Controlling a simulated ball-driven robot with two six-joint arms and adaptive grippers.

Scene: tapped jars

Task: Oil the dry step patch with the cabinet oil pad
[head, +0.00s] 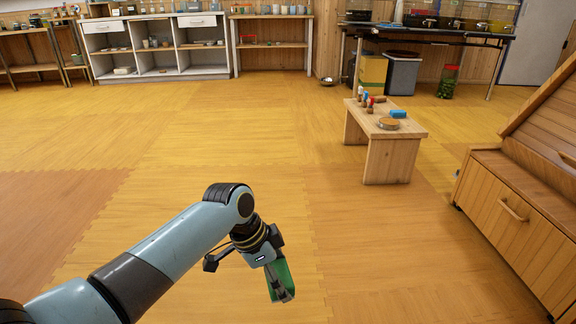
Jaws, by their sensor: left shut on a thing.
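My left gripper (283,290) reaches out over the open floor, pointing down, and is shut on a green pad (281,272). Its fingers hide part of the pad. A low wooden bench or step (387,160) stands apart from the gripper, farther back and to the right. On its top are a round tan disc (389,123), a blue block (398,113) and several small red, blue and wooden things (369,101). I cannot make out a dry patch from here. My right gripper is out of view.
A wooden cabinet (510,220) with a sloped top stands at the right edge. White shelves (160,62) and a dark counter (430,33) line the back. A metal bowl (328,81) and a green-filled jar (448,82) stand on the floor. The middle floor is clear.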

